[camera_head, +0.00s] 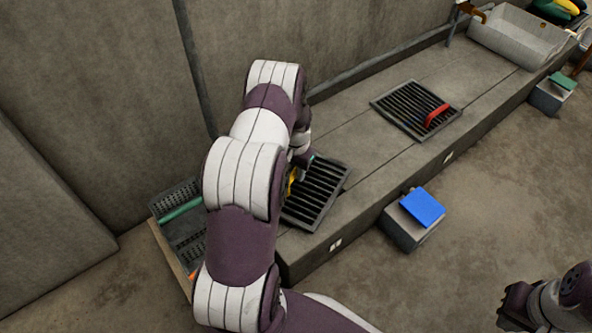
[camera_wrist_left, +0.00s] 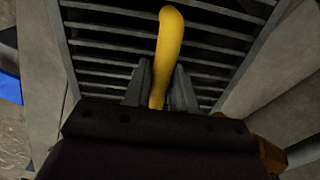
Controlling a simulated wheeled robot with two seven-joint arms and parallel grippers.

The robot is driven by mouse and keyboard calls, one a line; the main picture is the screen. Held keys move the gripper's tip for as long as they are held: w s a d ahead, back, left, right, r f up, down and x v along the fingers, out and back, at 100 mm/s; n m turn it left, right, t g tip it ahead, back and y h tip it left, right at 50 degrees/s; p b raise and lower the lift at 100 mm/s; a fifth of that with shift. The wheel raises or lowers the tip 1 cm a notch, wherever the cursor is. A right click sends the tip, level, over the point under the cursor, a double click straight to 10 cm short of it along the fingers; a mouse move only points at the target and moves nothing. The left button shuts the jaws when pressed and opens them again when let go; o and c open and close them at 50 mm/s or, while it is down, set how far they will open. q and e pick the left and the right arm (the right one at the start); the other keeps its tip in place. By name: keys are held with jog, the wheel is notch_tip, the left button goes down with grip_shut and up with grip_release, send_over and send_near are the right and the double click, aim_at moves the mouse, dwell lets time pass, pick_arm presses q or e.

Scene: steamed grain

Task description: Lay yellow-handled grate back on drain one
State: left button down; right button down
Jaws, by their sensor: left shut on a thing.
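The bars (camera_wrist_left: 110,50) fill the view behind. Drain one is hidden under the grate. My right gripper (camera_head: 515,305) is at the lower right, away from the ledge.
A red-handled grate (camera_head: 415,108) lies farther along the ledge (camera_head: 370,165). A grey block with a blue pad (camera_head: 423,206) stands on the floor in front. A dark crate (camera_head: 178,225) is at the left end. A stone basin (camera_head: 515,38) is at the far end.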

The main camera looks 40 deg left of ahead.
pick_arm(q)
jog(key=shift+f, duration=0.3)
jog(key=c, duration=0.8)
grip_release()
jog(key=shift+c, duration=0.2)
jog(key=shift+f, duration=0.1)
notch_tip(320, 180, up, 13)
jog(key=p, duration=0.7)
jog(key=shift+f, duration=0.1)
